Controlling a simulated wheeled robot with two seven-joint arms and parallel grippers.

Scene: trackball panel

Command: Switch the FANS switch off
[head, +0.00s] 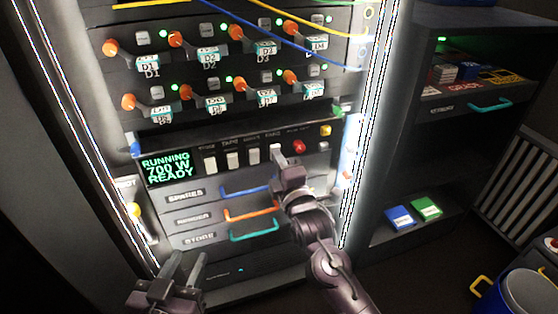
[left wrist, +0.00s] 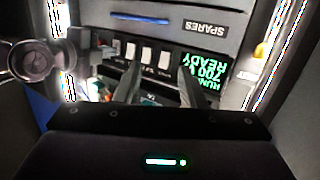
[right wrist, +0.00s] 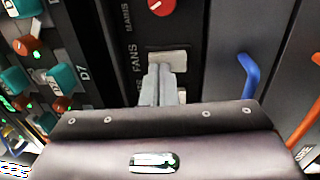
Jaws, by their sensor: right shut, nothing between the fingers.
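The FANS switch (right wrist: 167,60) is a pale rocker beside its FANS label in the right wrist view. In the head view it is the rightmost of a row of white rockers, largely behind my right gripper (head: 281,158). My right gripper also shows in the right wrist view (right wrist: 163,72); it is shut and empty, with its fingertips at the edge of the switch. I cannot tell whether they touch. My left gripper (head: 185,264) is open and empty, low in front of the cabinet. It also shows in the left wrist view (left wrist: 160,80).
The display (head: 167,168) reads RUNNING 700 W READY. A red knob (head: 299,147) sits right of the switches. Drawers with blue (head: 246,191), orange and teal handles lie below. Cables and orange knobs fill the panels above. A shelf (head: 455,120) stands at right.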

